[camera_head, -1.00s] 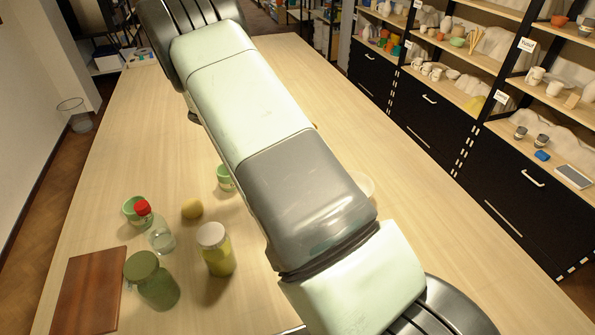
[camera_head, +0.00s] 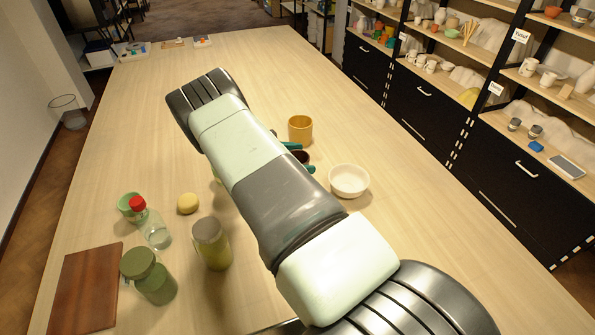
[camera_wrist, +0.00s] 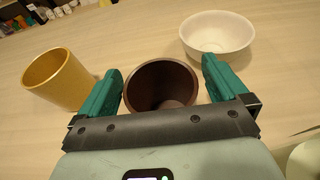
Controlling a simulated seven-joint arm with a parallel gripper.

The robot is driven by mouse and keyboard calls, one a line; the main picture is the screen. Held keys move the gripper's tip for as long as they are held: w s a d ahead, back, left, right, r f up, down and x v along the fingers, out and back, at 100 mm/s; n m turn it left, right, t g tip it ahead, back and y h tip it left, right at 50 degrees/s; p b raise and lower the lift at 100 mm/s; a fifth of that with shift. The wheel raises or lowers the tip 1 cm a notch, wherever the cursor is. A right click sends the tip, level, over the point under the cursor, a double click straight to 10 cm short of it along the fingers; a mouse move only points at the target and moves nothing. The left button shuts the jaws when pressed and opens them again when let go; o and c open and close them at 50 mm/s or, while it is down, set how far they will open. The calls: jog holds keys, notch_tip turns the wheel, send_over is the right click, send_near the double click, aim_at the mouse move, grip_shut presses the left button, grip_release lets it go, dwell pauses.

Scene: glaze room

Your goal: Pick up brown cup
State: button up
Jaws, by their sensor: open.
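The brown cup (camera_wrist: 161,86) is dark inside and stands upright on the table. In the wrist view it sits between the two green fingers of my gripper (camera_wrist: 162,92), which are open, one on each side of it. I cannot tell whether either finger touches it. In the head view only a small dark part of the brown cup (camera_head: 302,156) shows, with the green fingertips beside it; my arm hides the rest.
A yellow cup (camera_head: 300,129) stands close beyond the brown cup, and a white bowl (camera_head: 349,181) stands to its right. Jars (camera_head: 212,243), a bottle (camera_head: 154,229) and a brown board (camera_head: 88,287) are at the left front. The far table is mostly clear.

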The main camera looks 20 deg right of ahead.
jog(key=shift+d+f, duration=0.15)
jog(key=shift+d, duration=0.45)
jog(key=shift+c, duration=0.5)
jog(key=c, duration=1.1)
